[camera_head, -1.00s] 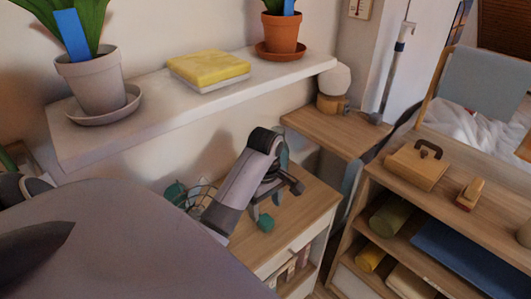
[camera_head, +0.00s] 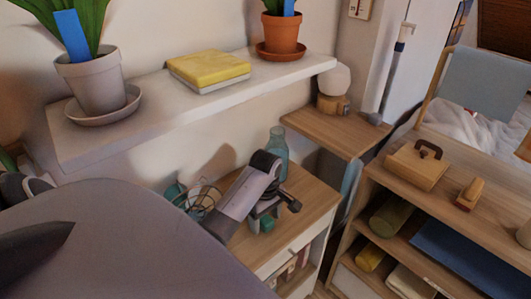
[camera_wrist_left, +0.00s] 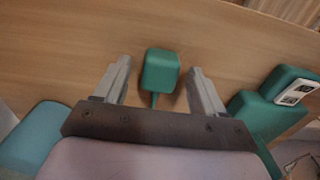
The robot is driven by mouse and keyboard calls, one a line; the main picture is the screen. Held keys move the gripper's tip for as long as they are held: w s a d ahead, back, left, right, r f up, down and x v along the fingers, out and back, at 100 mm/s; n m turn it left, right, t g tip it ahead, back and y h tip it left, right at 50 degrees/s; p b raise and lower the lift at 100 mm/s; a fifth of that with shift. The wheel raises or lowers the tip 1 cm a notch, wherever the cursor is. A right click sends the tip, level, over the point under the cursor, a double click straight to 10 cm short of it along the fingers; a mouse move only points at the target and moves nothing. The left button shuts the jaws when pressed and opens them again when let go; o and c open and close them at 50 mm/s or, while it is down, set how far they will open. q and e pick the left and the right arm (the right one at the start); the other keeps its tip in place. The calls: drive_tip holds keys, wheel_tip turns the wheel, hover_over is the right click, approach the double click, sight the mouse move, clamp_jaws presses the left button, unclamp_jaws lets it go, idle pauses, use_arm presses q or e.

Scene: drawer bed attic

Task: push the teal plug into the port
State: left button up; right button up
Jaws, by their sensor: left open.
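The teal plug (camera_wrist_left: 161,72) is a small block with a thin stem or cord on the wooden top. In the left wrist view it lies between the two fingers of my left gripper (camera_wrist_left: 160,85), with gaps on both sides. In the head view the plug (camera_head: 267,224) shows just below my left gripper (camera_head: 272,207), partly hidden by it. The gripper is open and points down at the cabinet top. A teal box with a white panel (camera_wrist_left: 296,91) stands to the right in the wrist view. I cannot tell whether it holds the port. My right gripper is not in view.
A teal glass bottle (camera_head: 278,148) stands behind my left wrist on the cabinet top (camera_head: 311,194). A wire basket (camera_head: 200,197) is to the left. A white shelf (camera_head: 130,121) with potted plants overhangs at the back. A wooden shelf unit (camera_head: 460,225) stands to the right.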

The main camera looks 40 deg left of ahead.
use_arm(q)
drive_tip(key=shift+f, duration=0.35)
drive_tip(key=c, duration=1)
